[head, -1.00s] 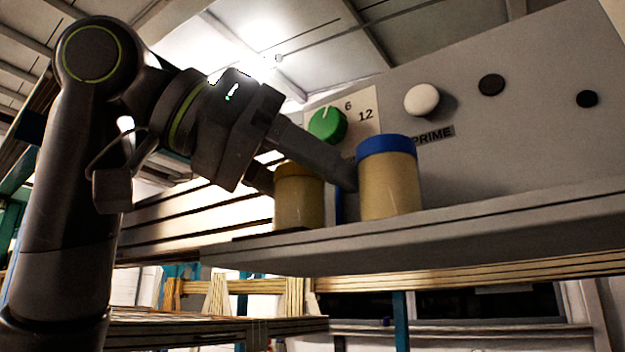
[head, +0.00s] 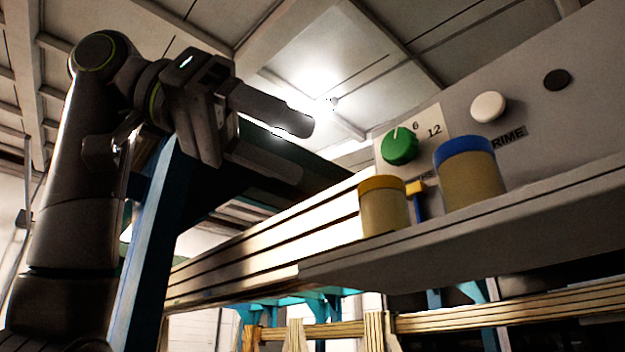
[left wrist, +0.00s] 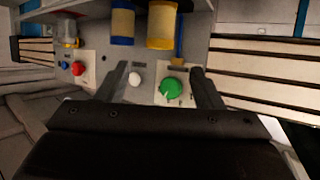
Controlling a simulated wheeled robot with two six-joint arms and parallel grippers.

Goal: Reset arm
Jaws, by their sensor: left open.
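My left gripper (head: 262,140) is open and empty in the head view, held up and to the left of the shelf and panel, touching nothing. Its two fingers also show in the left wrist view (left wrist: 162,78), spread apart, with the panel beyond them. My left arm (head: 85,190) comes up along the left side of the head view, bent at the top. My right gripper is in neither view.
The grey panel carries a green knob (head: 399,147) and a white knob (head: 488,107). A yellow-lidded jar (head: 384,210) and a blue-lidded jar (head: 472,180) stand on the grey shelf (head: 450,230). A red button (left wrist: 78,68) shows in the wrist view. A blue post (head: 150,240) stands beside my left arm.

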